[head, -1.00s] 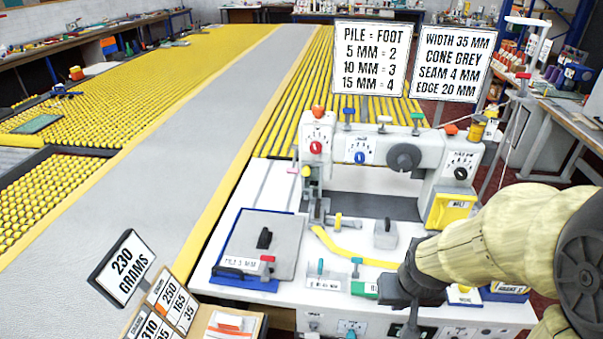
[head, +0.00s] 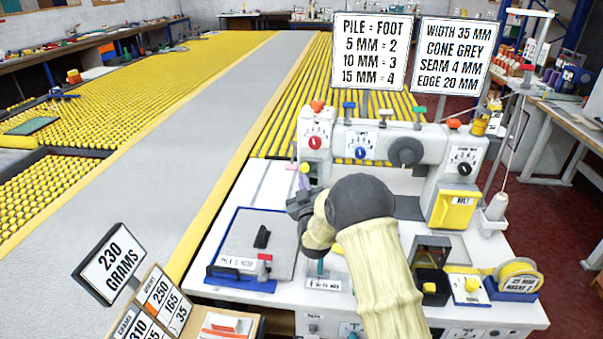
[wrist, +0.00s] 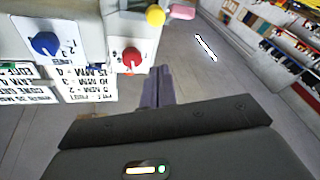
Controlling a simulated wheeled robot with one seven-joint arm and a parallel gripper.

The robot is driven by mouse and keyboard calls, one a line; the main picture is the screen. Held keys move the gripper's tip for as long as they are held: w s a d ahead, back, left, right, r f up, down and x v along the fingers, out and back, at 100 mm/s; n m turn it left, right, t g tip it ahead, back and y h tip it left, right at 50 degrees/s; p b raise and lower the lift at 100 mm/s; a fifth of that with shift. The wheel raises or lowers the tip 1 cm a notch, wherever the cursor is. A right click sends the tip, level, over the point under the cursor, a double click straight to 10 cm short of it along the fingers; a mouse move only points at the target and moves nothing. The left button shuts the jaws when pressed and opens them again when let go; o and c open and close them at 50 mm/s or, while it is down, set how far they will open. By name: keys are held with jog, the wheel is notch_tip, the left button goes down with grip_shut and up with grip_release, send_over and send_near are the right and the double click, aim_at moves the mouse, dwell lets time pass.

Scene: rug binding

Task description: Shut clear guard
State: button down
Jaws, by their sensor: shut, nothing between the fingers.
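The white binding machine (head: 432,145) stands on the white table, with its red-dial end (head: 314,143) at the left. I cannot make out the clear guard for certain in either view. A pink tab (head: 291,166) and a yellow knob (head: 305,168) stick out below the red dial; the wrist view shows the pink tab (wrist: 181,12) and the yellow knob (wrist: 155,15) too. My gripper (head: 293,205) is shut and empty, just below and in front of them. In the wrist view, its closed fingers (wrist: 157,80) point past the red dial. My arm hides the needle area.
A grey plate on a blue base (head: 228,250) lies at the left front of the table. A yellow tape roll (head: 518,272) and black bin (head: 432,285) are at the right front. Two signs rise behind the machine.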

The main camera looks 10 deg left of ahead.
jog(key=shift+a+f+t, duration=0.1)
jog(key=shift+a+t, duration=0.5)
jog(key=shift+a, duration=0.05)
jog(key=w+p, duration=0.3)
jog(key=w, duration=0.6)
jog(key=shift+w+a+f+p, duration=0.15)
jog(key=shift+a+f+p, duration=0.05)
jog(key=shift+f+p, duration=0.2)
